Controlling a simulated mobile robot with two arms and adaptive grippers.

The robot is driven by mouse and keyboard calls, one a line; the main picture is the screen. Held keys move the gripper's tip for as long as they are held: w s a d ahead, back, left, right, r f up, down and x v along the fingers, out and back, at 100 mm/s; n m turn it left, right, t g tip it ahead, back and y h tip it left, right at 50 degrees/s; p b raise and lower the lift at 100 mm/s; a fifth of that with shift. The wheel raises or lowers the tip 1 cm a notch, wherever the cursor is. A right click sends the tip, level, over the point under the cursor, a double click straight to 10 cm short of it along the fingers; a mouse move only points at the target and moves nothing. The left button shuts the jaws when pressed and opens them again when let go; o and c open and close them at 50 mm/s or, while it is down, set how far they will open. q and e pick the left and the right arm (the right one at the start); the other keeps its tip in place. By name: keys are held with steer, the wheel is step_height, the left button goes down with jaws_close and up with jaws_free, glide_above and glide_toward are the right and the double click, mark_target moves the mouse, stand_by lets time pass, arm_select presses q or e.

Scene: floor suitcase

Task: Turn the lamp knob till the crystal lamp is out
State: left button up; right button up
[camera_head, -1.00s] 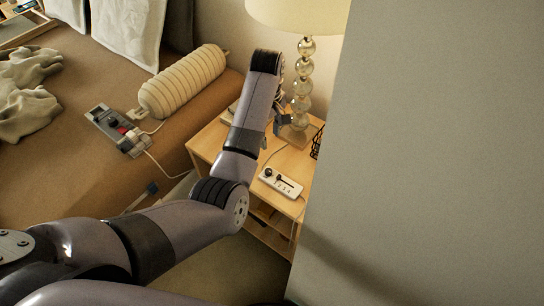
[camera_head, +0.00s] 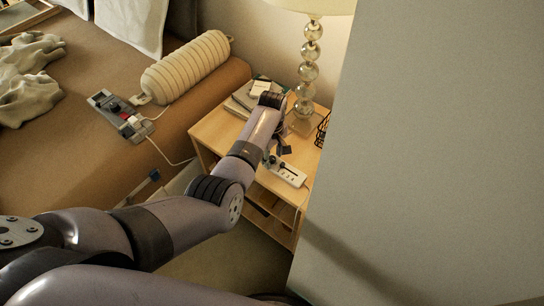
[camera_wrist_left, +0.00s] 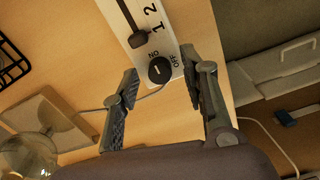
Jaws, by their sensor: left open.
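The crystal lamp (camera_head: 308,72), a stack of clear balls under a cream shade, stands at the back of the wooden nightstand (camera_head: 215,132). A white control box (camera_head: 291,176) lies near the nightstand's front. In the left wrist view the box shows a round black lamp knob (camera_wrist_left: 159,70) beside ON and OFF marks, and a black slider with numbers. My left gripper (camera_head: 279,150) is over the box. In the left wrist view its open fingers (camera_wrist_left: 159,62) lie to either side of the knob, empty; contact cannot be told. The right gripper is not in view.
Books (camera_head: 243,97) lie at the nightstand's back left, and a black wire basket (camera_head: 323,130) at its right. A grey wall (camera_head: 430,150) closes off the right side. The bed (camera_head: 70,160) at left holds a bolster (camera_head: 186,66) and a grey device (camera_head: 120,118). A cord runs from the box.

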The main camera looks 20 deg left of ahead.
arm_select(q)
steer(key=shift+f, duration=0.15)
jaws_close()
stand_by(0.5)
